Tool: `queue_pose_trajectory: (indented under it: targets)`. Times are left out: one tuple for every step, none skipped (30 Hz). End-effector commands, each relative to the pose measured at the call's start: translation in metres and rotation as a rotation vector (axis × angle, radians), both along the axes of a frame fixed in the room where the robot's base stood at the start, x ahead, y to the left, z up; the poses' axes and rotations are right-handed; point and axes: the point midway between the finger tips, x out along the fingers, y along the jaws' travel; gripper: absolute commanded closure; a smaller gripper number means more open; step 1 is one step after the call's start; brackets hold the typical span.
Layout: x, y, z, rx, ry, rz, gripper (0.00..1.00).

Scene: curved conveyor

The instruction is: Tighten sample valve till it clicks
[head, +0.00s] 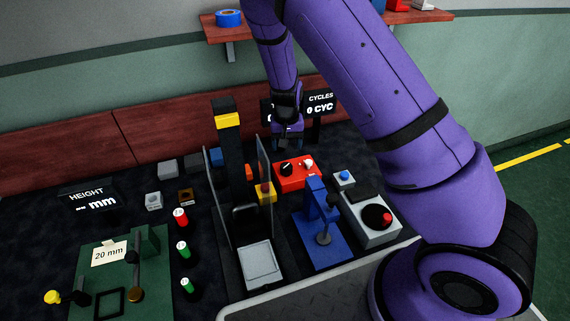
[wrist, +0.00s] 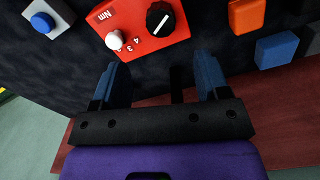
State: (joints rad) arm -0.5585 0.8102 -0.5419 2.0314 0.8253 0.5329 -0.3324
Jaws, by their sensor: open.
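A red box (head: 297,178) marked "Nm" lies on the dark bench and also shows at the top of the wrist view (wrist: 180,34). It bears a black knob (head: 286,169) with a white pointer line and a white round knob (wrist: 114,40) beside small numerals. I cannot tell for sure which part is the sample valve. My gripper (head: 288,137) is beyond the red box, near the back of the bench. In the wrist view its two blue fingers (wrist: 165,70) are apart with nothing between them, close to the red box but not around a knob.
A blue press-like stand (head: 318,250) and a grey box with a red button (head: 368,222) stand in front. A tall black frame with clear panels (head: 232,155) is left. Several small blocks (head: 168,170) and capped cylinders (head: 184,252) lie further left. A shelf (head: 225,32) hangs behind.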

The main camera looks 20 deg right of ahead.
Motion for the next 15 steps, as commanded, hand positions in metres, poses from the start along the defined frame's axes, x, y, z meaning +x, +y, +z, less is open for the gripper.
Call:
queue_pose_trajectory:
  targets:
    - [0.0,0.0,-0.001,-0.001,-0.002,-0.007,0.31]
    - [0.0,0.0,-0.003,-0.001,-0.003,-0.009,0.31]
    - [0.0,0.0,-0.006,-0.001,-0.003,-0.01,0.31]
    - [0.0,-0.001,-0.008,0.0,-0.002,-0.009,0.31]
    - [0.0,0.0,-0.012,0.0,-0.002,-0.009,0.31]
    - [0.0,0.0,-0.017,0.001,-0.001,-0.009,0.31]
    - [0.0,-0.001,-0.022,0.0,0.0,-0.009,0.31]
    - [0.0,-0.001,-0.027,0.0,-0.001,-0.009,0.31]
    - [0.0,-0.001,-0.034,-0.001,-0.001,-0.009,0.31]
    - [0.0,-0.001,-0.04,0.0,-0.001,-0.009,0.31]
    - [0.0,-0.001,-0.045,0.0,0.0,-0.008,0.31]
    - [0.0,-0.001,-0.053,0.0,0.0,-0.01,0.31]
    - [0.0,-0.001,-0.058,-0.001,0.0,-0.009,0.31]
    - [0.0,-0.001,-0.063,0.0,-0.001,-0.01,0.31]
    - [0.0,-0.001,-0.07,-0.001,-0.001,-0.008,0.31]
